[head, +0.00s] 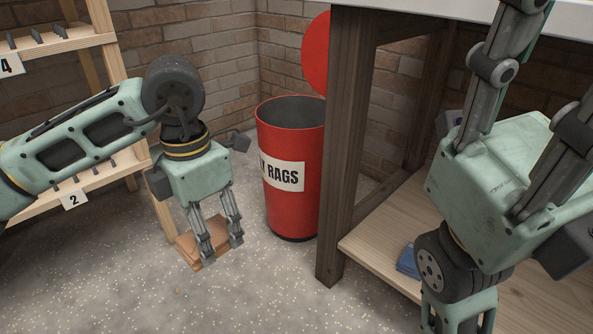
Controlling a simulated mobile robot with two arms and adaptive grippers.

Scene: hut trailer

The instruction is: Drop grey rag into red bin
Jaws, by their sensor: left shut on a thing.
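The red bin (291,211) stands upright on the floor at centre, with a white label reading "RAGS" in part. Its top is open and its inside looks dark. My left gripper (216,252) points down, left of the bin and apart from it. It is shut on a brown, flat, folded-looking piece (203,243), partly hidden by the fingers. I see no clearly grey rag. My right gripper (560,45) is at the right, close to the camera, with its fingers pointing up and spread apart. Its fingertips are partly cut off by the frame.
A round red lid (317,53) shows behind the bench's dark wooden leg (341,150), right of the bin. A blue thing (408,261) lies on the bench's lower shelf (375,235). A wooden rack (62,42) with number tags stands at the left. Brick walls close the back.

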